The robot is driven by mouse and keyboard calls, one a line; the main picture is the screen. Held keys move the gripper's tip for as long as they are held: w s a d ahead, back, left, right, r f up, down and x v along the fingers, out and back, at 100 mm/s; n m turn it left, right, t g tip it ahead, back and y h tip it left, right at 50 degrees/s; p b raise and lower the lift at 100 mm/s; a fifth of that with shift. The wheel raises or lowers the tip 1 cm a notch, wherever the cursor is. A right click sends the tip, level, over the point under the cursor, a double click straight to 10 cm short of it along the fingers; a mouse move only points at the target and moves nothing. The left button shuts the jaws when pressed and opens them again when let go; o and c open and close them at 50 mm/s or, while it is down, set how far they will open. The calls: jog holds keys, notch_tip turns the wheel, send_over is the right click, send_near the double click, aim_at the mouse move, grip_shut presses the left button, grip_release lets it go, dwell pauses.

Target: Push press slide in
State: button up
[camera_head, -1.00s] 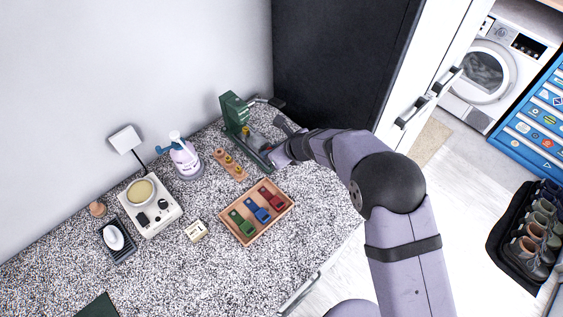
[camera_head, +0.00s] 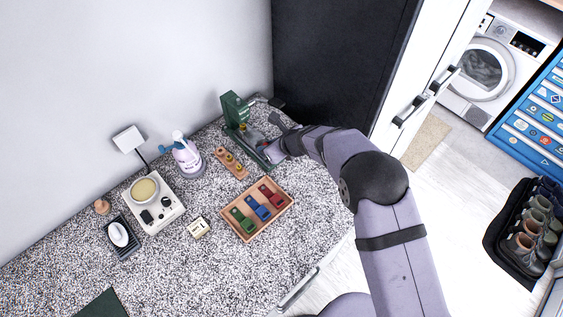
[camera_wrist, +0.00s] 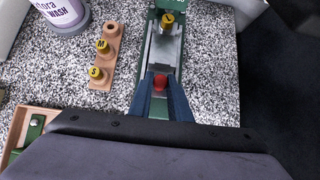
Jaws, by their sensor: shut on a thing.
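The green press (camera_head: 237,112) stands at the back right of the counter, next to the dark cabinet side. In the wrist view its base holds a grey metal slide (camera_wrist: 162,52) in a channel, with a yellow-topped piece (camera_wrist: 168,20) at the slide's far end. A red knob (camera_wrist: 161,82) is at the slide's near end. My gripper (camera_wrist: 161,90) is shut on the red knob, its two dark fingers either side of it. In the head view my gripper (camera_head: 272,150) is at the near end of the press base and partly hides it.
A wooden holder (camera_head: 242,175) with yellow-topped pieces stands left of the press; in the wrist view two are marked M and S. A wooden tray (camera_head: 286,208) holds green, blue and red tools. A wash bottle (camera_head: 185,155) and a white device (camera_head: 165,213) are further left.

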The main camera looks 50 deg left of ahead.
jog(key=shift+a+r, duration=0.15)
jog(key=o, duration=0.7)
jog(key=shift+o, duration=0.2)
jog(key=shift+r+p, duration=2.55)
jog(key=shift+r, duration=0.35)
